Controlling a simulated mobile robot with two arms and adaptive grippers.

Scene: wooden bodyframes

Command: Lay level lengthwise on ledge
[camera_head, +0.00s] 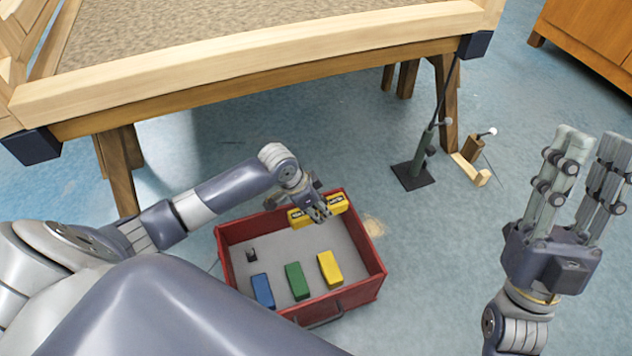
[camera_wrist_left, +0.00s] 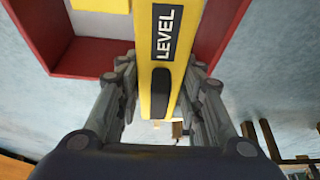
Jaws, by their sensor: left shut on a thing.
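A yellow level (camera_head: 337,203) with dark labels is at the far wall of the red toolbox. In the left wrist view the level (camera_wrist_left: 145,45) shows the word LEVEL and a dark oval window, and it lies between my fingers. My left gripper (camera_head: 318,212) is shut around the middle of the level, covering part of it. The wooden frame's long front rail (camera_head: 250,63), a flat pale beam, stands beyond the gripper. My right gripper (camera_head: 588,150) is open and empty at the right, fingers pointing up, away from the toolbox.
The red toolbox (camera_head: 375,270) on the blue floor holds a blue block (camera_head: 262,291), a green block (camera_head: 298,281), a yellow block (camera_head: 330,268) and a small dark item (camera_head: 251,255). A green stand (camera_head: 412,172) and a small wooden piece (camera_head: 472,160) stand beyond it.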

